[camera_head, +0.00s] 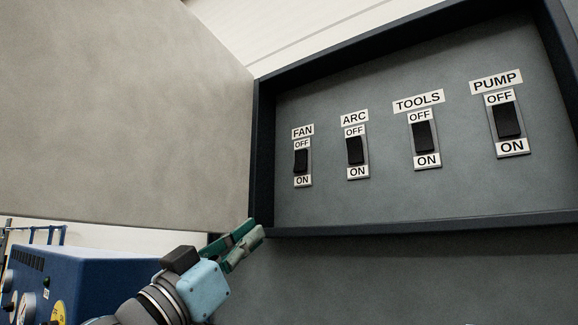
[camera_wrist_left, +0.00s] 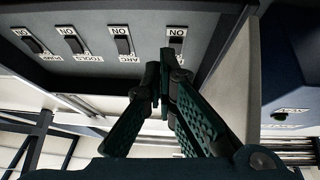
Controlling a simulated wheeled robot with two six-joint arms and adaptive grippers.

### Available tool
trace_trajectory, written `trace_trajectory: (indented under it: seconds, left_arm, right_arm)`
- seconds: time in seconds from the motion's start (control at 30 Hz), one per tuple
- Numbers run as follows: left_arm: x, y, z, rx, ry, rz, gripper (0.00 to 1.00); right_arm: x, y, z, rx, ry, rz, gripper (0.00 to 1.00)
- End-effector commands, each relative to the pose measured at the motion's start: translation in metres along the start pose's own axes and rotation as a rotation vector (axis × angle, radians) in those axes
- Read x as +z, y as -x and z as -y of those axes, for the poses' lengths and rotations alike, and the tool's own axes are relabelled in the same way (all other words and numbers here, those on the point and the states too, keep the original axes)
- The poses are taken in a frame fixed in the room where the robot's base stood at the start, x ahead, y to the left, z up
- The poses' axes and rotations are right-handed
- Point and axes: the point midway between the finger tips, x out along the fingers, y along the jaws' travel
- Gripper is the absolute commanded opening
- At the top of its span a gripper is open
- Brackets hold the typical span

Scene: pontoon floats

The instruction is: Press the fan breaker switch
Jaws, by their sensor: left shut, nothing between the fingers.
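The FAN breaker switch (camera_head: 301,161) is a black rocker, leftmost in a row on a grey panel in the head view. It has OFF printed above and ON below; which way it is set I cannot tell. In the left wrist view the panel appears inverted, and the FAN switch (camera_wrist_left: 177,56) is partly hidden behind my fingertips. My left gripper (camera_head: 249,239) is shut and empty, at the box's lower left corner, below and left of the FAN switch. Its green fingers (camera_wrist_left: 164,82) come together in the left wrist view. My right gripper is in neither view.
The ARC (camera_head: 354,150), TOOLS (camera_head: 423,137) and PUMP (camera_head: 507,120) switches stand to the right of FAN. A dark raised frame (camera_head: 263,150) surrounds the panel. A large pale door-like panel (camera_head: 120,110) stands at the left. A blue machine (camera_head: 100,285) is at lower left.

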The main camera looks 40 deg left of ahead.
Motion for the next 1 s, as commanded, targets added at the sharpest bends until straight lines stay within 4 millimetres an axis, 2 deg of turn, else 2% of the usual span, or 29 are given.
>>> trace_trajectory:
  seconds: [0.03, 0.13, 0.43, 0.57, 0.67, 1.0]
  left_arm:
    - [-0.018, 0.002, 0.004, -0.02, -0.009, -0.029, 0.0]
    - [-0.037, 0.007, 0.011, -0.054, -0.023, -0.067, 0.0]
    - [-0.039, 0.009, 0.013, -0.06, -0.024, -0.073, 0.0]
    - [-0.041, 0.001, 0.013, -0.059, -0.022, -0.072, 0.0]
    - [-0.044, -0.013, 0.014, -0.059, -0.02, -0.071, 0.0]
    - [-0.051, -0.087, 0.017, -0.058, -0.018, -0.071, 0.0]
  right_arm:
    - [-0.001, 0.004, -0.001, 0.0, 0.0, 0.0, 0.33]
    - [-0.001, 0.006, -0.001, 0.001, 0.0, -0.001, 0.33]
    - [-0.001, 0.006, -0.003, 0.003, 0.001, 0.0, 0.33]
    - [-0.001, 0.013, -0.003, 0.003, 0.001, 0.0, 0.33]
    - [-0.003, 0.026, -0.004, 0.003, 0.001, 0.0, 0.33]
    - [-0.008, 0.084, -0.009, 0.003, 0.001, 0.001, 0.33]
